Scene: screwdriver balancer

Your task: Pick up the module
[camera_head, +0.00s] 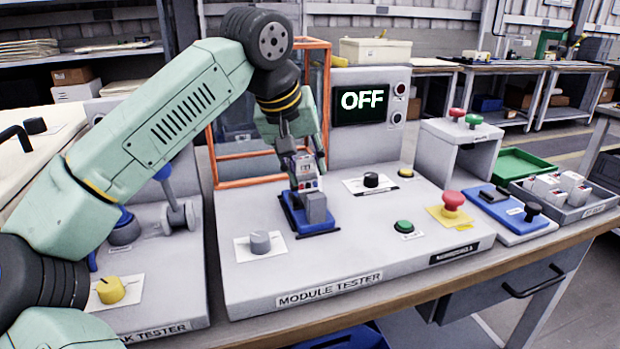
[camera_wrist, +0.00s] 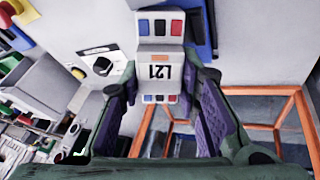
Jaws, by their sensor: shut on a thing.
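The module (camera_head: 304,182) is a small white block with red and blue terminals. In the wrist view the module (camera_wrist: 160,52) shows the label "L21". My gripper (camera_head: 302,160) points down over the module tester, its fingers closed on the module's two sides; the gripper (camera_wrist: 162,84) also shows in the wrist view. The module is upright, at the blue holder (camera_head: 296,222) with a grey block at its front. I cannot tell whether it still touches the holder.
The tester panel carries a grey knob (camera_head: 260,242), a black knob (camera_head: 371,180), a green button (camera_head: 404,226) and a red button (camera_head: 452,201). Its screen (camera_head: 362,101) reads "OFF". An orange frame (camera_head: 327,75) stands close behind my gripper. A grey bin (camera_head: 590,207) with white modules is at the right.

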